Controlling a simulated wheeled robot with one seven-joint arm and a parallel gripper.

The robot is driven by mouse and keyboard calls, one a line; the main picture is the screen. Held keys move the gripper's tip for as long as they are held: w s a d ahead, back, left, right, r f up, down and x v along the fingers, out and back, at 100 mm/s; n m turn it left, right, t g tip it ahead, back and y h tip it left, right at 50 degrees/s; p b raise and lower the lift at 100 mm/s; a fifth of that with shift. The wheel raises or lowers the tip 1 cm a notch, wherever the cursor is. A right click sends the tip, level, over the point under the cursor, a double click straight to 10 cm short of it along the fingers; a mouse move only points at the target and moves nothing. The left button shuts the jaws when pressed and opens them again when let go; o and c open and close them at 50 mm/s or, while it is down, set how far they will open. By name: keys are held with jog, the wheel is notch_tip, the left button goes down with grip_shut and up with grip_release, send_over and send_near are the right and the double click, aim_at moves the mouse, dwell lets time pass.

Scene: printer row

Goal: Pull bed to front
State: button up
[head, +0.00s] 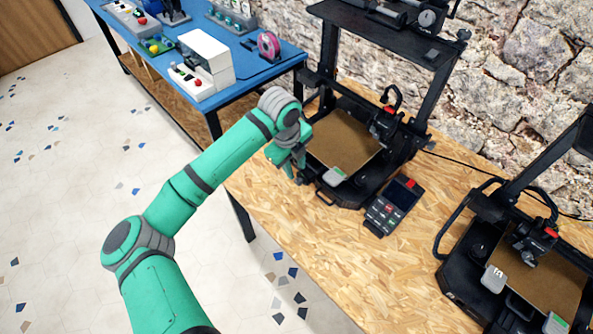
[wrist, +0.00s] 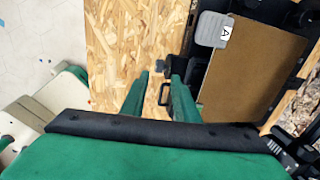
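The near black printer has a flat brown bed (head: 343,140) with a small grey tab (head: 335,175) at its front corner. In the wrist view the bed (wrist: 252,65) fills the right side, and its tab (wrist: 212,30) carries a letter A. My gripper (head: 299,178) is at the printer's front left corner, pointing down. In the wrist view its two green fingers (wrist: 157,76) are apart, with wood board and a thin black loop handle (wrist: 166,95) showing between them. I see nothing gripped. Whether a finger touches the printer cannot be told.
A dark control box (head: 394,205) lies on the wood board bench (head: 290,222) right of the printer's front. A second printer with a brown bed (head: 548,277) stands at the lower right. A blue table (head: 255,68) with several items is behind left. The stone wall runs behind.

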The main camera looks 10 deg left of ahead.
notch_tip(320, 180, up, 7)
jog(key=d, duration=0.2)
jog(key=shift+s+r+m, duration=0.15)
jog(key=shift+s+m, duration=0.15)
